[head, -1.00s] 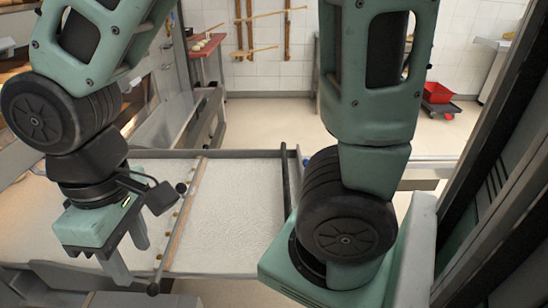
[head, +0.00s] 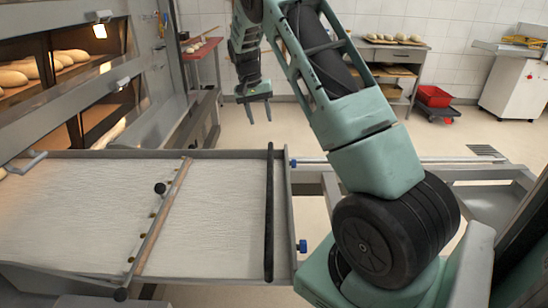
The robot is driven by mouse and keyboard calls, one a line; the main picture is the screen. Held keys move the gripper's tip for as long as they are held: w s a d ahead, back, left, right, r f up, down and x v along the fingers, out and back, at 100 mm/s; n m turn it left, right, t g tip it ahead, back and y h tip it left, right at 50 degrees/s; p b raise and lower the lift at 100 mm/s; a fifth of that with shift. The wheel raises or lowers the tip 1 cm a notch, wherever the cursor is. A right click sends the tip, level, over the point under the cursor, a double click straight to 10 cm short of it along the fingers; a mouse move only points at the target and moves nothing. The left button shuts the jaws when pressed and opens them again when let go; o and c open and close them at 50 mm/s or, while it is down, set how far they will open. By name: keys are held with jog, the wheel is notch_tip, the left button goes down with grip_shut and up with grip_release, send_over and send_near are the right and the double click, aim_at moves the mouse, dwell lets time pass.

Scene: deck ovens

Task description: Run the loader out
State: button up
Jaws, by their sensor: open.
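The loader (head: 279,250) is a long flat metal frame with a pale cloth belt (head: 225,220). It lies level across the left half of the head view, its left end beside the oven front. A wooden crossbar (head: 163,218) with dark round knobs spans the belt, and a black bar (head: 269,205) lies across near its right end. No loaves show on the visible belt. My gripper (head: 259,116) is open and empty. It points down beyond the loader's far edge, apart from it.
The deck oven (head: 90,88) at left has lit openings with loaves (head: 72,56) inside. A red-topped table (head: 202,49) and a rack (head: 392,50) with loaves stand behind. Open floor lies behind the loader.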

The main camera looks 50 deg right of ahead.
aim_at(270, 158)
jog(key=f, duration=0.5)
jog(key=s+d+f, duration=0.1)
jog(key=f, duration=0.4)
jog(key=s+f, duration=0.1)
jog(key=f, duration=0.4)
jog(key=shift+s+d+f, duration=0.15)
jog(key=shift+d+f, duration=0.25)
grip_shut()
